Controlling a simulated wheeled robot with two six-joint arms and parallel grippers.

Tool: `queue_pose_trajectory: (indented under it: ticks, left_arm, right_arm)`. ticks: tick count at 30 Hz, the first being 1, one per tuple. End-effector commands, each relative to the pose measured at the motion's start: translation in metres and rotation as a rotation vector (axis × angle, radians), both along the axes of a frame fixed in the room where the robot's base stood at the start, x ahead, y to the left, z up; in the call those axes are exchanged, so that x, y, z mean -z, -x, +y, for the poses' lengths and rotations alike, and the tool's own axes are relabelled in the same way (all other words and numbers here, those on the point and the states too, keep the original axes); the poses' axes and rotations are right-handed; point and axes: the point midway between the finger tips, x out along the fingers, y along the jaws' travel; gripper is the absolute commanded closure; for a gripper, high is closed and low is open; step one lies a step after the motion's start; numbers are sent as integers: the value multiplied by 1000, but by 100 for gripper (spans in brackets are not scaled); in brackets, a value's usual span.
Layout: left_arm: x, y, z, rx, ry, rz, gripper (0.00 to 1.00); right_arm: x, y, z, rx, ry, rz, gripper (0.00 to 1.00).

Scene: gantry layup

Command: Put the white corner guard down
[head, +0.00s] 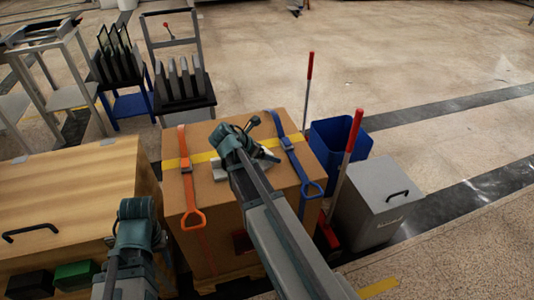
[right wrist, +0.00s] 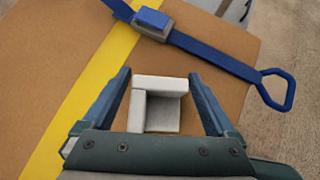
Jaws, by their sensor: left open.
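The white corner guard (right wrist: 158,118) shows in the right wrist view between the fingers of my right gripper (right wrist: 160,72). Strips of brown cardboard show on both sides of it, so the fingers look apart from it. It appears to rest on the large brown carton (head: 225,217), near the yellow stripe (right wrist: 85,92). In the head view white material (head: 266,163) shows beside my right gripper, partly hidden by it. My left gripper (head: 137,208) is open and empty at the lower left, beside the carton.
An orange strap (head: 187,165) and a blue strap (head: 290,150) cross the carton. A blue bin (head: 335,145), red-handled tools (head: 345,150) and a grey box (head: 375,205) stand to its right. A wooden box (head: 75,185) stands left, with racks (head: 180,85) behind.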

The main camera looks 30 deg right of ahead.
Motion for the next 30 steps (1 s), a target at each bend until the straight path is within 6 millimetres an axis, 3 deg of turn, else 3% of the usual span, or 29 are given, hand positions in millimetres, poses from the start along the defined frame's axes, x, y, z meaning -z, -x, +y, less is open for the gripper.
queue_pose_trajectory:
  ticks: [11, 24, 30]
  left_arm:
    - [-7, 0, 0, 0, 0, 0, 50]
    - [-67, 0, 0, 0, 0, 0, 50]
    - [-83, 0, 0, 0, 0, 0, 50]
  right_arm:
    - [-7, 0, 1, 0, 0, 0, 0]
    - [-67, 9, 57, -3, 1, 0, 0]
    - [-83, 12, 75, -1, 0, 0, 0]
